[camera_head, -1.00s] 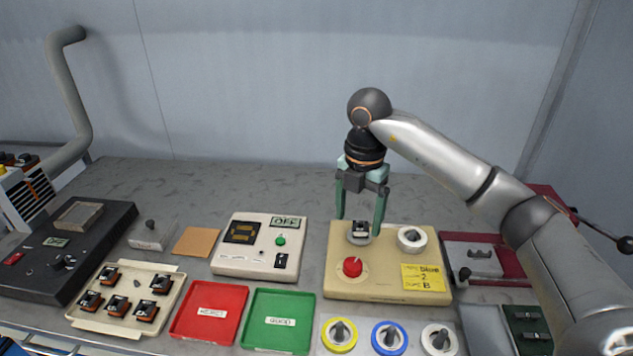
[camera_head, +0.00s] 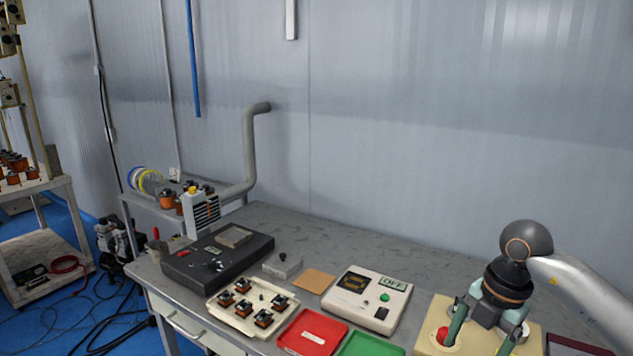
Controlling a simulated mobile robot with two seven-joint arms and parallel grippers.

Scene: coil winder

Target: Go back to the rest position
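My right gripper (camera_head: 477,342) is at the lower right of the head view, on the arm that comes in from the right. Its two green fingers are spread apart and no object shows between them. It is in front of the beige winder box (camera_head: 430,334) in the picture and hides much of it. The red knob (camera_head: 442,336) of the box shows beside the left finger. Whether the fingers touch the box cannot be told. My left gripper is not in view.
On the grey table stand a black device (camera_head: 185,264), a cream tray (camera_head: 281,297) with several small coil parts, a white tester (camera_head: 345,302) reading OFF, a red tray (camera_head: 335,342) and a green tray (camera_head: 370,346). The table's back strip is clear. A cart (camera_head: 55,184) stands at left.

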